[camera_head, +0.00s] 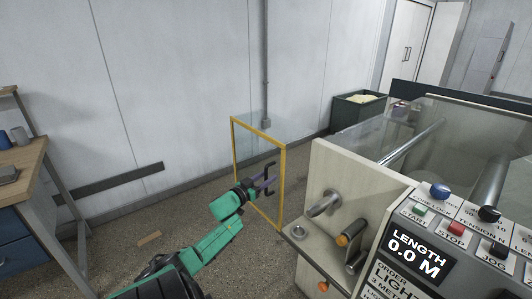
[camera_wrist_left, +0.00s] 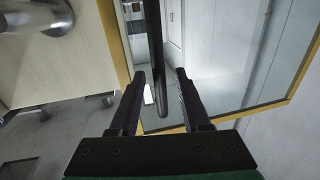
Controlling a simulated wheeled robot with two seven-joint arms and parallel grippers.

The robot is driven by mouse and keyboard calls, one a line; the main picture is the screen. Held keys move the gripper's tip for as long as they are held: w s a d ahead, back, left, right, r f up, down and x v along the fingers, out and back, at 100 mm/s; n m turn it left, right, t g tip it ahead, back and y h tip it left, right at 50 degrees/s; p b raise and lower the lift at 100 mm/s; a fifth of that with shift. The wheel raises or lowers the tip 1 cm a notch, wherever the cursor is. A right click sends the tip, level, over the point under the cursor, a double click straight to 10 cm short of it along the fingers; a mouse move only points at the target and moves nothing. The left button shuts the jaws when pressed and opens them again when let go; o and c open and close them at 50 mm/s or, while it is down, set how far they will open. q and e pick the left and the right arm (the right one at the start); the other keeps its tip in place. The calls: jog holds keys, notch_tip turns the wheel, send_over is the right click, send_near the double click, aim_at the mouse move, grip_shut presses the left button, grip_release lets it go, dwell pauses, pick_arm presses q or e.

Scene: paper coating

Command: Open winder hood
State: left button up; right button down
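The winder hood (camera_head: 284,172) is a clear panel in a yellow frame. It stands upright at the left side of the machine in the head view. A dark bar handle (camera_head: 262,166) is on it. My left gripper (camera_head: 270,182) is at the handle, its green arm reaching in from below. In the left wrist view the two dark fingers (camera_wrist_left: 160,75) are open. The handle bar (camera_wrist_left: 154,50) shows between them, nearer the left finger, with gaps on both sides. The hood's yellow frame (camera_wrist_left: 232,116) and clear pane lie behind. My right gripper is not in view.
The cream machine (camera_head: 345,185) with shafts, knobs and a control panel (camera_head: 418,255) stands close on the right. A wooden bench (camera_head: 25,160) is at the left edge. A green bin (camera_head: 357,112) stands by the back wall. The floor left of the hood is mostly clear.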

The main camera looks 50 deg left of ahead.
pick_arm(q)
jog(key=p+v, duration=0.1)
jog(key=v, duration=1.3)
jog(key=shift+s+p, duration=0.25)
jog(key=shift+p, duration=0.15)
jog(key=shift+r, duration=0.1)
